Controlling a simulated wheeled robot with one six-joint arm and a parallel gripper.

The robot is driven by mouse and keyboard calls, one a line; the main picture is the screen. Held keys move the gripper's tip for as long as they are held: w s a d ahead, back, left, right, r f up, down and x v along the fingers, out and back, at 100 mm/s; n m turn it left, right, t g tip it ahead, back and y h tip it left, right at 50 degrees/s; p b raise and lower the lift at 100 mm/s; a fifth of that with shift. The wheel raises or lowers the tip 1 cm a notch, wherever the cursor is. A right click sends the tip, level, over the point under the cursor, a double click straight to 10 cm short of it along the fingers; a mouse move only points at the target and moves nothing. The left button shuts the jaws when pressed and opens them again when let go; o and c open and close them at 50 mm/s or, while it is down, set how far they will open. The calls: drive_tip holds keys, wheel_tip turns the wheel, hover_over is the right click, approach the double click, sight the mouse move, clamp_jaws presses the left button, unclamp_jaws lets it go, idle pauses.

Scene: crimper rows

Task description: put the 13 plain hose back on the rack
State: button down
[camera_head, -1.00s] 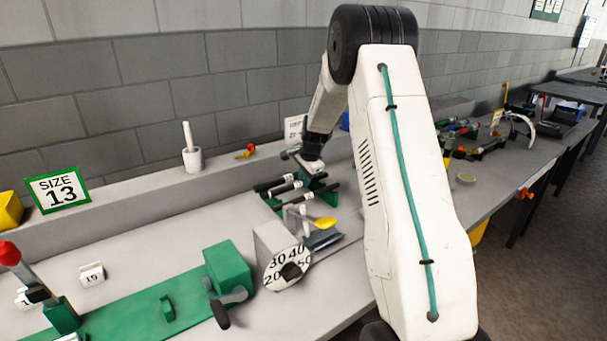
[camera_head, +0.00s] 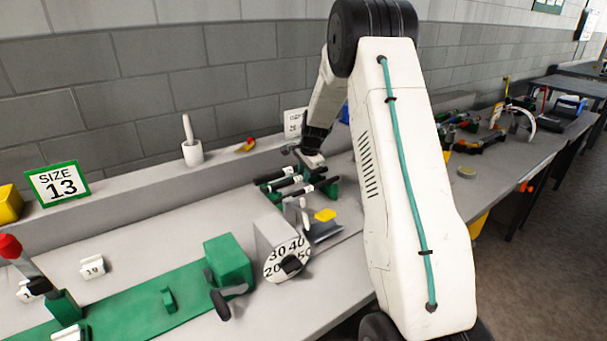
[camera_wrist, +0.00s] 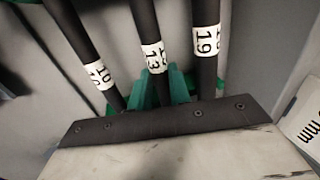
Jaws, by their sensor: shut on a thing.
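The 13 hose (camera_wrist: 145,25) is black with a white tag reading 13. In the wrist view it runs between the hose tagged 10 (camera_wrist: 72,25) and the hose tagged 19 (camera_wrist: 206,60). My gripper (camera_head: 308,158) is at the green rack (camera_head: 333,187) in the head view, shut on the 13 hose. The fingertips are not clear, and a dark plate of my gripper hides the near hose ends in the wrist view. Green rack parts (camera_wrist: 178,85) show beside the 13 hose. I cannot tell whether it rests fully in the rack.
A SIZE 13 sign (camera_head: 58,184) and a white cup (camera_head: 192,154) stand on the ledge. Bare bench lies left of the rack.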

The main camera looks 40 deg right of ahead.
drive_tip(key=shift+f, duration=0.1)
drive_tip(key=c, duration=1.2)
unclamp_jaws()
drive_tip(key=shift+c, duration=0.2)
drive_tip(key=v, duration=0.7)
drive_tip(key=shift+s+r, duration=0.2)
drive_tip(key=shift+r, duration=0.15)
